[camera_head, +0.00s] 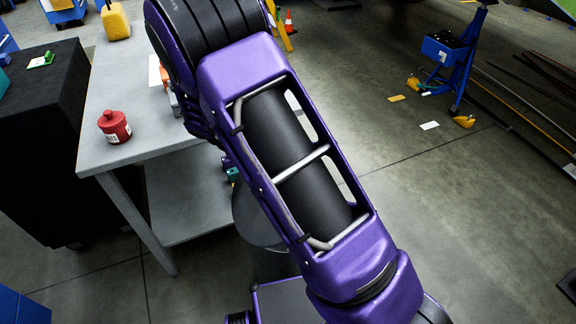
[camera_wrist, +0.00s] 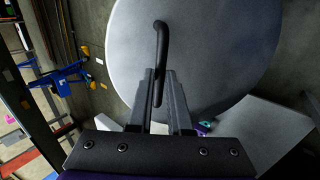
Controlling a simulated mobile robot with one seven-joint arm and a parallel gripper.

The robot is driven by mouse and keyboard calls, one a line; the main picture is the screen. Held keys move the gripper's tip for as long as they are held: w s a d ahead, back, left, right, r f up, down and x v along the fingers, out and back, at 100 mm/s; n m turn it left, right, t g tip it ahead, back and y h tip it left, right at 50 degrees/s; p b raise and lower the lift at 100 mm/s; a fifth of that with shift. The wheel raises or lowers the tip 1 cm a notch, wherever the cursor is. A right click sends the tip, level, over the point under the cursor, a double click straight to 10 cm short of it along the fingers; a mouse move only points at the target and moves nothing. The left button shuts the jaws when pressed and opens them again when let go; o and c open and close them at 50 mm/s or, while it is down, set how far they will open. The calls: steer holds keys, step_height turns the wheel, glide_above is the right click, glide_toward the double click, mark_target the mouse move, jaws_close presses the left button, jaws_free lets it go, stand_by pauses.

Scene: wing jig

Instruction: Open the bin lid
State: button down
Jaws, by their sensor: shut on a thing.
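The bin lid (camera_wrist: 230,50) is a large, pale grey, round disc that fills much of the wrist view. Its dark bar handle (camera_wrist: 161,38) runs up from between the fingers of my gripper (camera_wrist: 159,74) and bends at its top end. The fingers are closed on the lower part of the handle. In the head view the dark grey, round bin (camera_head: 268,262) stands on the floor beside the table, partly behind my purple arm. My gripper is hidden there. I cannot tell whether the lid rests on the bin or is raised.
A grey table (camera_head: 120,75) with a lower shelf (camera_head: 185,205) stands left of the bin. A red pot (camera_head: 114,126) and a yellow container (camera_head: 115,22) are on it. A blue stand (camera_head: 450,60) is at the back right. The floor on the right is mostly open.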

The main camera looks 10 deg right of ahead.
steer(key=s+a+h, duration=0.2)
steer(key=a, duration=0.8)
steer(key=s+a+h+b, duration=0.1)
steer(key=s+a+h, duration=0.1)
steer(key=a, duration=0.8)
steer(key=shift+s+a+f+t, duration=0.15)
steer(key=shift+a+f+t, duration=0.15)
steer(key=shift+f+t, duration=0.15)
steer(key=c, duration=0.8)
jaws_free()
steer(key=shift+c, duration=0.2)
steer(key=shift+r, duration=0.1)
steer(key=shift+a+r, duration=0.1)
steer(key=shift+r, duration=0.1)
